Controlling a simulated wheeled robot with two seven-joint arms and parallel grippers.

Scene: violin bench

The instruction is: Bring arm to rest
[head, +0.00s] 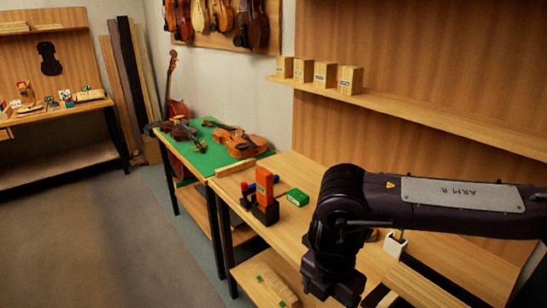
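My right arm (465,196), dark with a grey plate marked ARM R, reaches in from the right above the workbench (330,175). Its elbow-like joint bends downward, and the dark end with my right gripper (335,288) points down at the bottom edge of the head view, in front of the bench. The fingertips are not clear, so I cannot tell open from shut, and I see nothing held. My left arm and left gripper are not in view.
A green-topped table (222,133) with violins adjoins. A shelf (430,115) holds several boxes. Floor (90,240) at left is clear.

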